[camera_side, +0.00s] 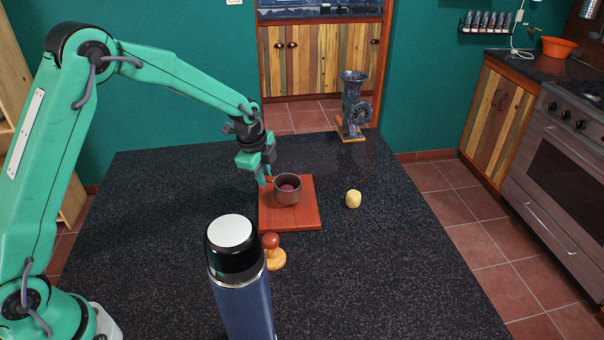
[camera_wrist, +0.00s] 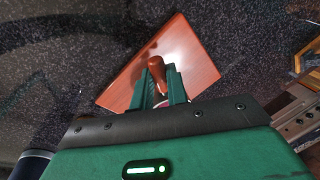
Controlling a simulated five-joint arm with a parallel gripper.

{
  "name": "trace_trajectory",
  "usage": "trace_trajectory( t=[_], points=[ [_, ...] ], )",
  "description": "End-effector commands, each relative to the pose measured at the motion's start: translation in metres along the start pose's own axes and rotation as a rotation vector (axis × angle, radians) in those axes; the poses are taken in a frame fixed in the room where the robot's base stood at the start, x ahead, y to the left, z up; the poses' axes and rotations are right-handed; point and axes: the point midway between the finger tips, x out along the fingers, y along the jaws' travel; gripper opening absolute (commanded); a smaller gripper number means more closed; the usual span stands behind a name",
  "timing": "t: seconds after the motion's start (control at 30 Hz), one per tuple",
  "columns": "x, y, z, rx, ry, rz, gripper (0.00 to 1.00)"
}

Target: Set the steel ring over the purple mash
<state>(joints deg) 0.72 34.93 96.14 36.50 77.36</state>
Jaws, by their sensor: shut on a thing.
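The steel ring (camera_side: 288,194) is a short dark cylinder over the red board (camera_side: 305,219). The purple mash (camera_side: 289,187) shows inside the ring's open top, so the ring surrounds it. I cannot tell whether the ring's lower edge touches the board. My gripper (camera_side: 266,179) is at the ring's left side, shut on its wall. In the wrist view my fingers (camera_wrist: 158,82) close on a reddish, shiny piece that looks like the ring's wall (camera_wrist: 157,66). A small pinkish patch of mash (camera_wrist: 161,103) shows below it, mostly hidden by my gripper.
A blue flask (camera_side: 240,285) stands in front, with a wooden stamp (camera_side: 273,254) beside it. A yellow lump (camera_side: 353,199) lies right of the board. A grinder (camera_side: 353,105) stands at the back. The dark counter is clear at right.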

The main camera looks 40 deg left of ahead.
Motion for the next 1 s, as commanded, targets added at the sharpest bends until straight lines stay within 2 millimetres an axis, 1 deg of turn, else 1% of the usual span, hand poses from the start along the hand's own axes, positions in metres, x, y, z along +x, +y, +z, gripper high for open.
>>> trace_trajectory(
  t=[0.4,1.0],
  points=[
    [0.0050,0.0009,0.0002,0.000,0.000,-0.001,0.00],
    [0.0063,0.0012,0.0003,0.000,0.000,0.000,0.00]
  ],
)
